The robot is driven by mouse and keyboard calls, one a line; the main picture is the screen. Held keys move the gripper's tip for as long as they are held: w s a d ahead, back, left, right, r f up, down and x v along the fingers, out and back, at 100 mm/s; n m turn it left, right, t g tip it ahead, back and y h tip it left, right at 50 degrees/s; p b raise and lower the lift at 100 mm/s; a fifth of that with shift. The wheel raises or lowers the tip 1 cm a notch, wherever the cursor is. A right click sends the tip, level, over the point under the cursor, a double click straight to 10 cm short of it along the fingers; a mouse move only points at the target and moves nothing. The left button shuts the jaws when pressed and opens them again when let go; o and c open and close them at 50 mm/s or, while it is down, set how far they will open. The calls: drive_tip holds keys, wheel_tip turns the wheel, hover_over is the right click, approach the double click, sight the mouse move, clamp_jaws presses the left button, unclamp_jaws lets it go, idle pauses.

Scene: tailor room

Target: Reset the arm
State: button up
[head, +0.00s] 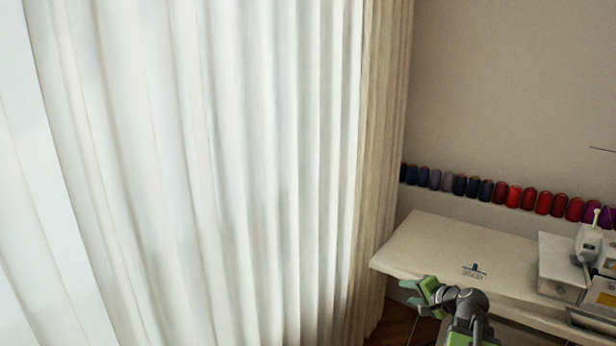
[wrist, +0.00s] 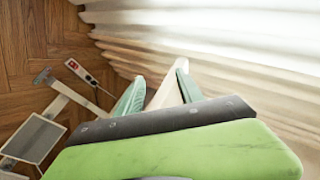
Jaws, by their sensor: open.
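My gripper (head: 424,291) is at the lower right of the head view, in front of the near left part of the white table and just right of the curtain's foot. Its green fingers are apart. In the wrist view my gripper (wrist: 158,88) is open, with the wooden floor and curtain beyond it. A pale wedge shows between the fingers; I cannot tell what it is or whether it touches them. No object is visibly held.
The white table (head: 440,240) carries a sewing machine (head: 588,245) at right. Thread spools (head: 515,196) line the wall. Tall curtains (head: 220,170) fill the left.

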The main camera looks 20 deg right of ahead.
drive_tip(key=w+a+f+n+g+y, duration=0.1)
drive_tip(key=a+f+n+g, duration=0.15)
drive_tip(key=a, duration=0.55)
drive_tip(key=w+a+f+n+g+y, duration=0.1)
drive_tip(key=w+a+f+n, duration=0.15)
drive_tip(key=a, duration=0.45)
drive_tip(key=s+a+f+n+g+h, duration=0.1)
drive_tip(key=s+a+f+n+g, duration=0.15)
drive_tip(key=a, duration=0.55)
drive_tip(key=s+a+f+n+g, duration=0.1)
drive_tip(key=s+a+n+g, duration=0.25)
drive_tip(key=a, duration=0.35)
drive_tip(key=s+a+f+n+g+h, duration=0.1)
drive_tip(key=s+a+f+n+g, duration=0.15)
drive_tip(key=a, duration=0.55)
wheel_tip(320, 180, up, 13)
drive_tip(key=p, duration=1.2)
drive_tip(key=shift+w+a+f+n+t+h+p, duration=0.15)
drive_tip(key=shift+w+n+t+h+p, duration=0.1)
drive_tip(key=shift+n+t+h+p, duration=0.1)
